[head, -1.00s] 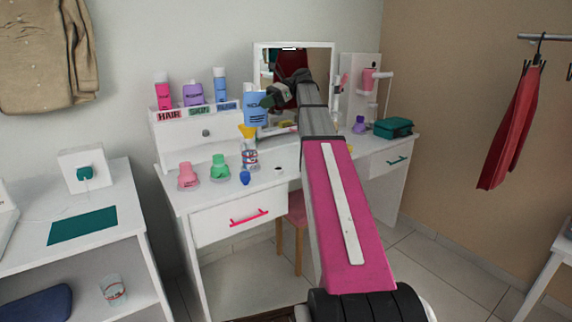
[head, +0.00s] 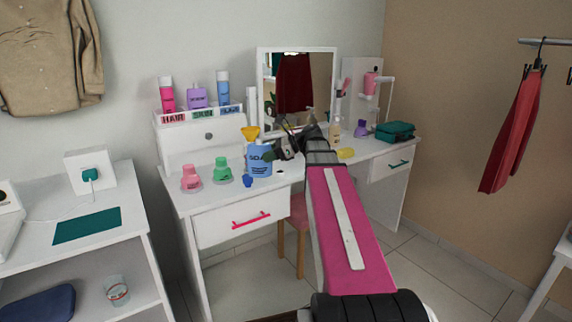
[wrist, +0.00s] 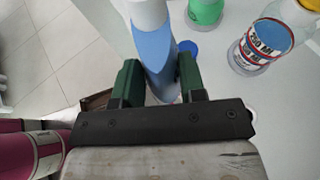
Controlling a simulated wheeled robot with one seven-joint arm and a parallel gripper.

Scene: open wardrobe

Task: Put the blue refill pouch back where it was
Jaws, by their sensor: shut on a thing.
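The blue refill pouch (head: 259,162) is upright, low over the front of the white dressing table (head: 285,178). I cannot tell whether its base touches the top. My gripper (head: 278,151) is shut on it from the right. In the wrist view the pouch (wrist: 153,45) sits between the two green fingers (wrist: 157,80). A yellow funnel (head: 250,132) shows just behind the pouch; the pouch hides most of the container below it. In the wrist view a clear container with red and white bands (wrist: 266,42) stands to the right, apart from the pouch.
A blue cap (head: 248,181), a green bottle (head: 222,172) and a pink bottle (head: 190,177) stand left of the pouch. Several bottles stand on the labelled shelf (head: 201,117) behind. A mirror (head: 296,90) and a teal case (head: 395,131) are further right.

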